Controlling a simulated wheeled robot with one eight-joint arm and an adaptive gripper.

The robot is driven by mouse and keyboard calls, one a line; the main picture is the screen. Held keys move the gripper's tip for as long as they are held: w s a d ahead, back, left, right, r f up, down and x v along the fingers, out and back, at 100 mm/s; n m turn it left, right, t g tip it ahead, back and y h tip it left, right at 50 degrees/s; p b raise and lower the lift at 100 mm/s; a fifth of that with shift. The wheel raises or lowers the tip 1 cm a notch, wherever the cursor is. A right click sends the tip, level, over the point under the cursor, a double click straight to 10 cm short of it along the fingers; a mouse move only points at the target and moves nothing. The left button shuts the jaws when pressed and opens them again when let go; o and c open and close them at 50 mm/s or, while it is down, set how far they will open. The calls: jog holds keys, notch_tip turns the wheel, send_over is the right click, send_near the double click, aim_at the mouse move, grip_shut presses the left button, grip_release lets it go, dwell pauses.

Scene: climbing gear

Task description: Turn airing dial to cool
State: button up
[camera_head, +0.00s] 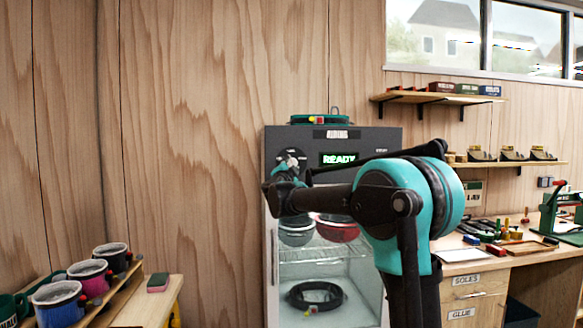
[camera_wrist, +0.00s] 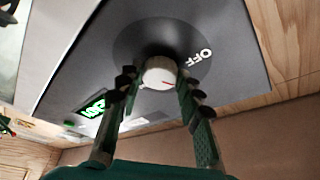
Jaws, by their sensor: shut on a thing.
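The airing dial is a pale round knob (camera_wrist: 159,73) with a red pointer mark, on a dark round base in the dark panel. My gripper (camera_wrist: 158,80) is shut on the knob, one finger at each side. In the head view the grey cabinet (camera_head: 388,145) has this panel at its top, with a green READY display (camera_head: 339,159). My gripper (camera_head: 287,172) is at the dial there and partly hides it. A cool label cannot be made out.
Helmets, one red (camera_head: 338,230), sit behind the cabinet's glass door. A green coiled item (camera_head: 320,119) lies on its top. A workbench (camera_head: 520,257) with tools is at the right.

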jog(key=m+g, duration=0.1)
jog(key=m, duration=0.1)
jog(key=m+g+h, duration=0.1)
jog(key=m, duration=0.2)
jog(key=shift+a+r, duration=0.1)
jog(key=shift+m, duration=0.4)
jog(key=o, duration=1.1)
jog(key=shift+o, duration=0.2)
jog(key=shift+s, duration=0.1)
jog(key=r+v, duration=0.1)
jog(key=v, duration=1)
jog(key=shift+s+f, duration=0.45)
jog(key=shift+a, duration=0.1)
